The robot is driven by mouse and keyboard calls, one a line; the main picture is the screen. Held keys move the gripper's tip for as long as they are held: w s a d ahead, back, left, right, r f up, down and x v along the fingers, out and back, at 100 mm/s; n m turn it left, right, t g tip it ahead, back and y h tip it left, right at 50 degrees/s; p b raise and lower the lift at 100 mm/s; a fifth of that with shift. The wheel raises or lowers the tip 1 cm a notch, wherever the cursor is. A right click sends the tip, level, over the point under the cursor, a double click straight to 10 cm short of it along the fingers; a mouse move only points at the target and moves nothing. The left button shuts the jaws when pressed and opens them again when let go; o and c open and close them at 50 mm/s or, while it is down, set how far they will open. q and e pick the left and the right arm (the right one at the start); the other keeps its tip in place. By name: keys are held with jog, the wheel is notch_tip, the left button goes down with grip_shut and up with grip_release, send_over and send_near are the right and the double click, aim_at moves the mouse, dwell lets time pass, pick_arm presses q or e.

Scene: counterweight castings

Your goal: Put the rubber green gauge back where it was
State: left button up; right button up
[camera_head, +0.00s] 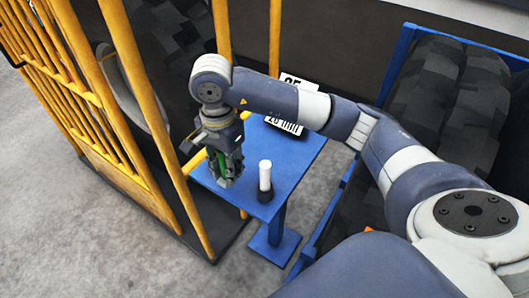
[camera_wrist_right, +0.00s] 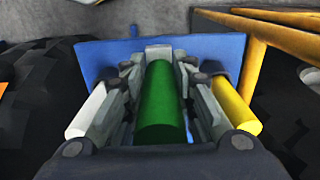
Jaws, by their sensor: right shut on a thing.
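The green gauge (camera_wrist_right: 160,105) is a green cylinder between the fingers of my right gripper (camera_head: 229,178), which is shut on it. In the head view a strip of the green gauge (camera_head: 222,163) shows between the fingers, over the small blue table (camera_head: 290,165). The gauge's lower end is hidden, so I cannot tell whether it touches the table or a holder. A white cylinder (camera_head: 265,175) stands upright in a black base on the table, right of the gripper. A yellow cylinder (camera_wrist_right: 236,103) is on the gripper's other side in the wrist view. My left gripper is not in view.
A sign with black numbers (camera_head: 284,124) stands at the table's back. Yellow bars (camera_head: 160,130) of a cage rise close to the left of the gripper. A blue frame with dark castings (camera_head: 440,105) stands at the right. Some bare tabletop lies behind the white cylinder.

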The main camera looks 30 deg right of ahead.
jog(key=w+d+p, duration=0.1)
jog(key=d, duration=0.1)
jog(key=w+d, duration=0.1)
jog(key=d, duration=0.2)
jog(key=w+d+p, duration=0.1)
jog(key=d, duration=0.2)
jog(key=shift+f+p, duration=0.15)
jog(key=shift+p, duration=0.15)
jog(key=w+d, duration=0.1)
jog(key=d, duration=0.1)
jog(key=d+p, duration=0.1)
jog(key=d, duration=0.1)
jog(key=w+d, duration=0.1)
jog(key=d, duration=0.1)
jog(key=shift+w+f+p, duration=0.35)
jog(key=shift+f, duration=0.05)
jog(key=shift+w+d+f, duration=0.1)
jog(key=shift+d, duration=0.1)
jog(key=shift+f, duration=0.2)
notch_tip(320, 180, down, 3)
jog(key=shift+r+p, duration=0.1)
jog(key=shift+p, duration=0.8)
jog(key=shift+f+b, duration=0.3)
jog(key=shift+f, duration=0.05)
jog(key=o, duration=0.9)
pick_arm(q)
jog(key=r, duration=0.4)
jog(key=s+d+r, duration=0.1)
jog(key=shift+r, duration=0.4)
